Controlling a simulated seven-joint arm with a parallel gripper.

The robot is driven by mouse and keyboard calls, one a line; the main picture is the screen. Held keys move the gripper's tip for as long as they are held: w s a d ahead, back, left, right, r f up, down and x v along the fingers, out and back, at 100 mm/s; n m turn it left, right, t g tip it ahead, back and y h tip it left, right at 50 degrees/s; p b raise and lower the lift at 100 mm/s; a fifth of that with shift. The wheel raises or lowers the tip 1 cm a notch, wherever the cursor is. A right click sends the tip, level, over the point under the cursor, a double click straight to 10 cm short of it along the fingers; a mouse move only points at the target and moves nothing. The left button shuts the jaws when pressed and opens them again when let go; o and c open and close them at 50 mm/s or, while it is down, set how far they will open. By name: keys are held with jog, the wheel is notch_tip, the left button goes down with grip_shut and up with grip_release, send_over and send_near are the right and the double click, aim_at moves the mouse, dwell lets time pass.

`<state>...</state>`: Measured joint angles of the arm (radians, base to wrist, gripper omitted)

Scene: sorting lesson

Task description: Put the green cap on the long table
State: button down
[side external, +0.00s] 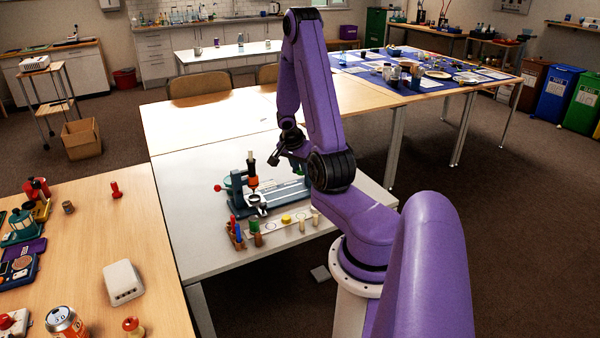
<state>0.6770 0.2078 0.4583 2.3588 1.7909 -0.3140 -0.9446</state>
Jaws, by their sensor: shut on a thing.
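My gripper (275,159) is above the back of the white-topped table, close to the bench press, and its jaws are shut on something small. The held thing is too small and dark here to name, and I cannot make out the green cap for certain. A green cylinder (254,226) stands near the front of the white-topped table, apart from my gripper. Several tables are in view, and I cannot tell which is the long table. A light wooden table (195,125) adjoins the white top at the back and is mostly bare.
The bench press (237,191) with its dark column stands under and left of my gripper. A pale strip (272,226) with a yellow disc (286,218) and small pegs lies in front. The left wooden table (95,235) holds a white box (123,283) and a can (65,322).

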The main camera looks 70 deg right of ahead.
jog(key=shift+r, duration=0.35)
